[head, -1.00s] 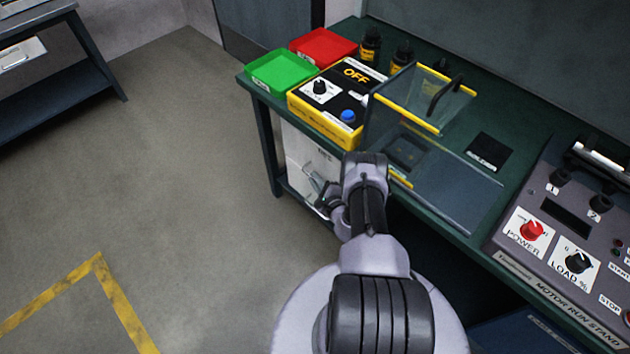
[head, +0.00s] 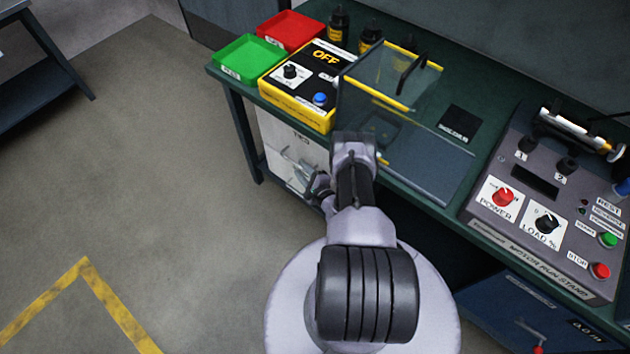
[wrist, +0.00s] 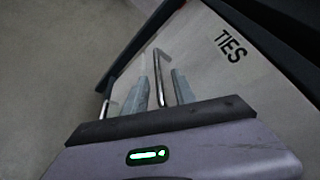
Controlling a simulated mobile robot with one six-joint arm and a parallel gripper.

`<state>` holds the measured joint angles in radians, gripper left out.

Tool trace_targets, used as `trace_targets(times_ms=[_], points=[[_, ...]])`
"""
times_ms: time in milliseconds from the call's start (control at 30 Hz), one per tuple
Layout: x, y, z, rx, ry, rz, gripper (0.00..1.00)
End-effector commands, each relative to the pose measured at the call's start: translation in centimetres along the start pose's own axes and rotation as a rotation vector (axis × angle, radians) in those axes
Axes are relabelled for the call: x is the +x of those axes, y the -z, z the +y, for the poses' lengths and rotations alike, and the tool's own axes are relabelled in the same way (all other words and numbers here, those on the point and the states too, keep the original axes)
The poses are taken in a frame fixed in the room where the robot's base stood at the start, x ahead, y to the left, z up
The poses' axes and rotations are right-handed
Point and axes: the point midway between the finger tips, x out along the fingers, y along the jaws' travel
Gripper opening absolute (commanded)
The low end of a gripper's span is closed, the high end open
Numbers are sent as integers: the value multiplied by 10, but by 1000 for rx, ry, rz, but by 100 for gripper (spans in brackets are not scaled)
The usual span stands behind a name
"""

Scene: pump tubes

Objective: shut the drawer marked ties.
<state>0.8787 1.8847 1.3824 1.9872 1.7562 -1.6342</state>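The pale drawer front marked TIES (head: 279,139) is under the left end of the green bench in the head view. It also fills much of the wrist view (wrist: 215,75), with its black lettering at the upper right. A shiny bar handle (wrist: 159,70) stands out from it. My gripper (wrist: 164,82) is close to the front, its two grey fingers apart with part of the handle showing between them. I cannot tell whether they touch it. My gripper is small in the head view (head: 316,185). How far the drawer stands out is not clear.
On the bench are a green tray (head: 249,60), a red tray (head: 291,31), a yellow box reading OFF (head: 305,84), a clear guard (head: 385,100) and a motor run stand (head: 540,205). A bench leg (head: 243,135) is left of the drawer.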

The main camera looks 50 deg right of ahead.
Motion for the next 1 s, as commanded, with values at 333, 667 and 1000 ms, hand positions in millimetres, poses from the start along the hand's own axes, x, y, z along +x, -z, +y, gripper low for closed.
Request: trace_targets(times_ms=[333, 667, 1000], points=[[-96, -1, -5, 4, 3, 5, 32], [-129, 0, -1, -1, 2, 0, 32], [-128, 0, -1, 0, 2, 0, 32]])
